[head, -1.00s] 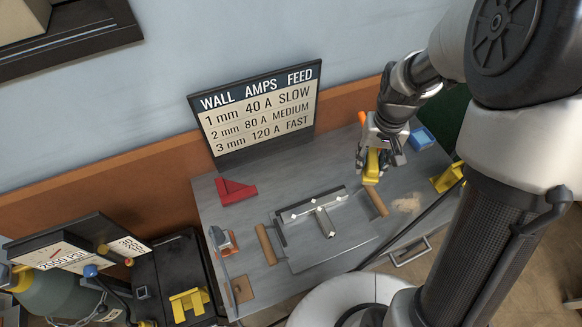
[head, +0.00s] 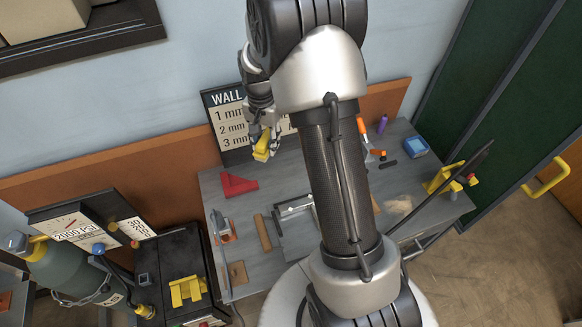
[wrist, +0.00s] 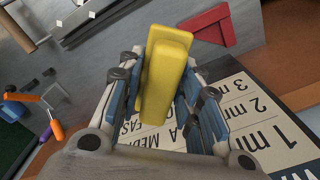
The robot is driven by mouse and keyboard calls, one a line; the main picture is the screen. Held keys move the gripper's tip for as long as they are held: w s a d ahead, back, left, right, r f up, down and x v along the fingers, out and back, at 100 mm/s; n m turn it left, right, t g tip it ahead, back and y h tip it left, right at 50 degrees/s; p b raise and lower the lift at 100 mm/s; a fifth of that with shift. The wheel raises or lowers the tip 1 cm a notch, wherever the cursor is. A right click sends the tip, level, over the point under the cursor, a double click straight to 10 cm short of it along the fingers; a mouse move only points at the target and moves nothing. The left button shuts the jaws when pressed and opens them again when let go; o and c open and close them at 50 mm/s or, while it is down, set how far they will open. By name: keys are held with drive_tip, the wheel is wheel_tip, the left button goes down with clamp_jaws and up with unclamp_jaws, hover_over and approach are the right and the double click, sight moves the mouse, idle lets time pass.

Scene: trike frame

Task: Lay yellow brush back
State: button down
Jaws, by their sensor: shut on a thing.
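The yellow brush (head: 262,146) is in my gripper (head: 260,140), held above the back of the workbench in front of the sign. In the wrist view the yellow brush (wrist: 163,75) sits between the two fingers of my gripper (wrist: 165,90), which are shut on it. Only its smooth yellow body shows; I cannot make out bristles. Below and to the left of the brush in the head view, a red angle piece (head: 238,184) lies on the grey bench (head: 212,190).
The sign (head: 226,115) stands at the bench's back edge, partly hidden by my arm. My arm also covers part of the tray (head: 293,235). A blue box (head: 416,147), a purple bottle (head: 382,124) and a yellow stand (head: 440,179) are at the right. A gas cylinder (head: 65,270) stands at left.

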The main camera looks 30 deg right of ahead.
drive_tip(key=w+d+f+m, duration=0.1)
drive_tip(key=w+d+m, duration=0.1)
drive_tip(key=d+m, duration=0.95)
drive_tip(key=shift+n, duration=0.85)
drive_tip(key=f+b, duration=0.1)
drive_tip(key=f, duration=0.4)
drive_tip(key=d+f+b, duration=0.1)
drive_tip(key=f, duration=0.9)
drive_tip(key=shift+d+f+b, duration=0.1)
drive_tip(key=shift+d+b, duration=0.1)
drive_tip(key=shift+b, duration=0.2)
drive_tip(key=shift+f+b, duration=0.6)
drive_tip(key=shift+f, duration=1.8)
drive_tip(key=shift+f, duration=0.2)
drive_tip(key=c, duration=1.2)
unclamp_jaws()
drive_tip(key=shift+o, duration=0.2)
drive_tip(key=shift+r, duration=0.15)
